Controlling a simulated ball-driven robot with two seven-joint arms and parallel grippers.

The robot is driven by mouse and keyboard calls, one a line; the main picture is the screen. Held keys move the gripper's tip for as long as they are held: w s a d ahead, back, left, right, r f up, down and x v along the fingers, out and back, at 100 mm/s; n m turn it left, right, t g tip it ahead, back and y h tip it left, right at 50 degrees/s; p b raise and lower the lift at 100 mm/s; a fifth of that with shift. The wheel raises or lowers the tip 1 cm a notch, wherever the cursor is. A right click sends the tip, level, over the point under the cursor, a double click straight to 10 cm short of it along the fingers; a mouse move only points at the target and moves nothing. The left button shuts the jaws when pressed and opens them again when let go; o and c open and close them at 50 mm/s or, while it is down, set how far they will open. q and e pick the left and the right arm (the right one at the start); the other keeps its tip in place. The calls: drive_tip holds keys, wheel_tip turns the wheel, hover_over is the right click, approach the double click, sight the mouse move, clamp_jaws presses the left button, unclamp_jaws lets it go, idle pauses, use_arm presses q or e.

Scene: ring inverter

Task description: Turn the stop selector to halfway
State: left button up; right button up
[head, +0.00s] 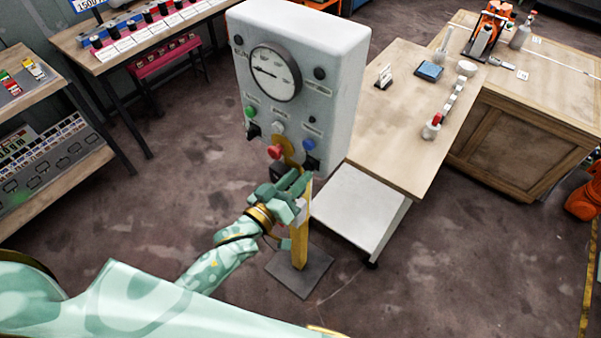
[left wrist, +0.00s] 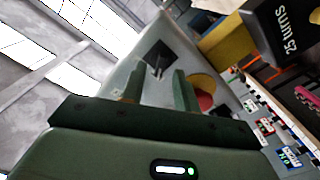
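A pale grey control box (head: 335,75) stands on a yellow post, with a round gauge on its front. Two black selectors sit low on that front, one at left (head: 253,131) and one at right (head: 312,163). Their labels are too small to read, so I cannot tell which is the stop selector. In the left wrist view a black selector (left wrist: 158,61) with a small lever shows beyond the fingers, apart from them. My left gripper (head: 299,192) is just below the box; its fingers (left wrist: 159,90) are open with nothing between them. My right gripper is not in view.
A red mushroom button (head: 275,152) on a yellow plate lies close to the gripper; it also shows beside the right finger in the left wrist view (left wrist: 205,100). Green (head: 249,112) and blue (head: 309,145) buttons sit above the selectors. A wooden table (head: 410,110) stands right.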

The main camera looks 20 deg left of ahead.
use_arm(q)
drive_tip(key=shift+x, duration=0.8)
drive_tip(key=shift+w+d, duration=0.1)
drive_tip(key=shift+w, duration=0.05)
clamp_jaws()
use_arm(e)
drive_tip(key=shift+a, duration=0.3)
